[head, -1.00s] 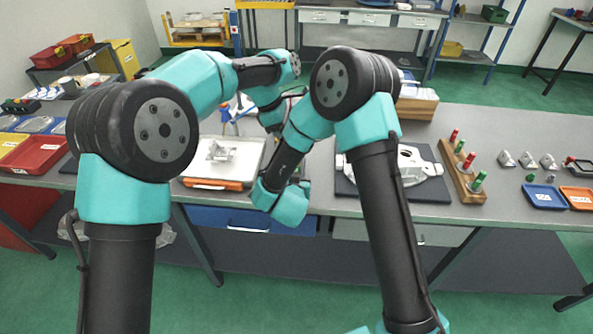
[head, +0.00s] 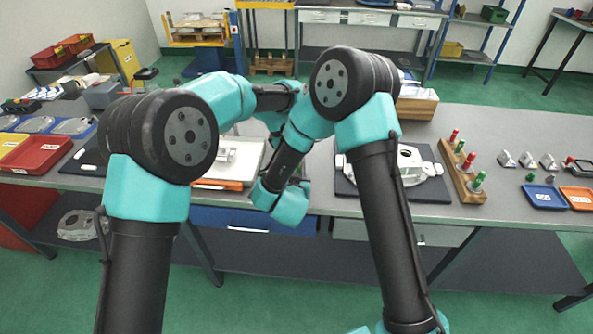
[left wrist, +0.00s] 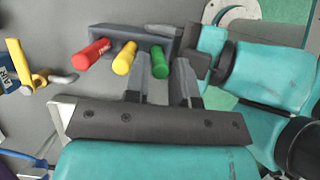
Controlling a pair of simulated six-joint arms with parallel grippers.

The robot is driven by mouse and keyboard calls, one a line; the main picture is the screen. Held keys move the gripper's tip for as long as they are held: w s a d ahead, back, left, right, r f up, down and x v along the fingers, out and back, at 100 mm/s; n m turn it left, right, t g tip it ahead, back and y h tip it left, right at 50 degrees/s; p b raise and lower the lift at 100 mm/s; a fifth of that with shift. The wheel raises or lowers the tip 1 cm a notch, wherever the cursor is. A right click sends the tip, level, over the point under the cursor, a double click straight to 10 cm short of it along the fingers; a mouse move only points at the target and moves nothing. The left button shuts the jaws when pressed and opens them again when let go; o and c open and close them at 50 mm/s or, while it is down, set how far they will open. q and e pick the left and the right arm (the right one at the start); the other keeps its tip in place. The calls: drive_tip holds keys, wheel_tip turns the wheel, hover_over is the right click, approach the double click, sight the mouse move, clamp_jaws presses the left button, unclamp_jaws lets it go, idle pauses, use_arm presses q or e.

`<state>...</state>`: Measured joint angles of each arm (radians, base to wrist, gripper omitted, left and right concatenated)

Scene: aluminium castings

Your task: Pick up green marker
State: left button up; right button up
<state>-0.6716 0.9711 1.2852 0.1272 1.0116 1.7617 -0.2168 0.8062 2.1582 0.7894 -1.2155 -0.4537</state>
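In the left wrist view a green marker (left wrist: 160,63) stands at the right end of a dark grey holder (left wrist: 145,33), beside a yellow marker (left wrist: 125,58) and a red marker (left wrist: 91,54). My left gripper (left wrist: 160,72) is open, with its fingers apart on either side of the green marker in the picture. I cannot tell how deep the marker sits between them. In the head view my arms hide the markers and my left gripper. My right arm shows close by at the right of the left wrist view; its fingers cannot be made out.
My right arm is close to the holder's right side. A yellow clamp-like tool (left wrist: 25,65) lies left of the markers. In the head view a wooden rack (head: 461,178) with red and green handled pieces and a dark mat (head: 432,188) with a casting lie to the right.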

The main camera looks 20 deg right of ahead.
use_arm(q)
drive_tip(key=shift+x, duration=1.55)
drive_tip(key=shift+a, duration=0.1)
clamp_jaws()
